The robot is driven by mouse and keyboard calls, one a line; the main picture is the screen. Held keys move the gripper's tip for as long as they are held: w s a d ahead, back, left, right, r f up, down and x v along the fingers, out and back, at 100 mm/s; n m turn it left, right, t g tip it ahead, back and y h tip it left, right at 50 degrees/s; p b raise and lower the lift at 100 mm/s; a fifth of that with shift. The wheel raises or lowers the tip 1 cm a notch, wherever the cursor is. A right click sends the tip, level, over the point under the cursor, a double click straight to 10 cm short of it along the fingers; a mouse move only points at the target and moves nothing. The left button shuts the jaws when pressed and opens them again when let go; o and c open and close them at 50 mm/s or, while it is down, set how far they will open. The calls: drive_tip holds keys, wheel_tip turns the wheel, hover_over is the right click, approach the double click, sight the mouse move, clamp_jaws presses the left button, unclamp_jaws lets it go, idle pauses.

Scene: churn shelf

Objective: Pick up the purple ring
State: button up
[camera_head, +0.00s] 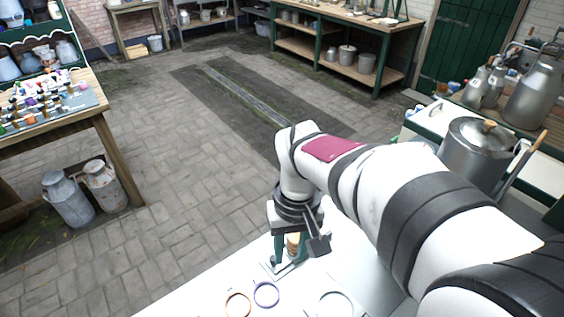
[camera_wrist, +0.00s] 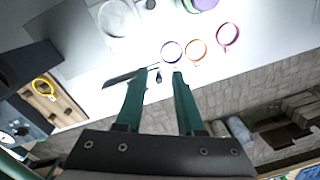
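The purple ring (camera_head: 256,287) lies flat on the white tabletop at the bottom of the head view. It also shows in the wrist view (camera_wrist: 163,47), just beyond the fingertips. An orange ring (camera_head: 228,309) lies close beside it, also seen in the wrist view (camera_wrist: 188,54). My gripper (camera_head: 284,266) is above the table, up and to the right of the purple ring in the head view. In the wrist view its two green fingers (camera_wrist: 162,73) are apart, with no ring between them. The purple ring is apart from the fingers.
A pink ring (camera_wrist: 220,36) and a round pale dish (camera_wrist: 101,20) lie on the table. A dark thin object (camera_wrist: 122,79) lies near the left fingertip. A yellow ring (camera_wrist: 35,85) is by a wooden tray. A metal pot (camera_head: 470,160) stands at the right.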

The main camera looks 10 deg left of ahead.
sight(256, 277)
drive_tip(key=w+a+f+n, duration=0.5)
drive_tip(key=a, duration=0.4)
drive_tip(key=shift+h, duration=0.3)
wheel_tip(256, 277, down, 16)
drive_tip(key=shift+d+f, duration=0.1)
drive_tip(key=shift+d, duration=0.05)
clamp_jaws()
